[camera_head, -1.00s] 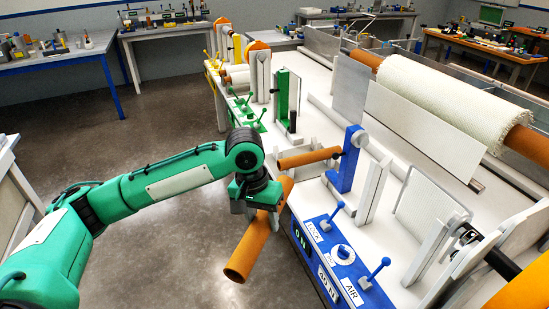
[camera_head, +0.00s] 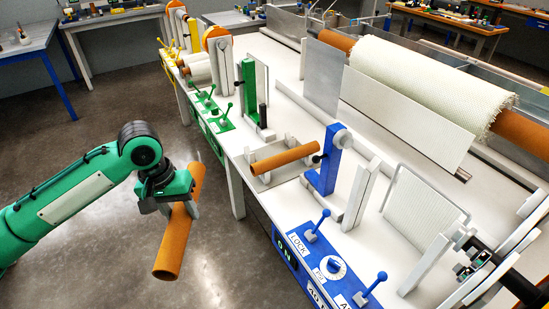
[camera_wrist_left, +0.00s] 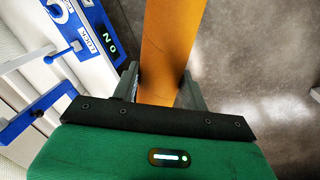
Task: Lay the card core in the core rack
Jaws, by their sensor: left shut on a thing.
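A brown-orange card core (camera_head: 176,238) is gripped by my left gripper (camera_head: 178,206) and hangs tilted over the floor, left of the bench and apart from it. In the left wrist view the core (camera_wrist_left: 170,50) runs up between the fingers of the gripper (camera_wrist_left: 165,85). A grey-white cradle (camera_head: 257,155) at the bench's near edge, seemingly the core rack, has another brown tube (camera_head: 288,157) lying at it. How that tube is supported is unclear. My right gripper is not in view.
A blue post (camera_head: 329,165) stands right of the cradle. The blue control panel (camera_head: 318,262) has upright levers at the bench's front edge. A green post (camera_head: 249,88) stands behind the cradle. A fabric roll (camera_head: 430,80) lies farther back. The floor (camera_head: 120,130) around the gripper is clear.

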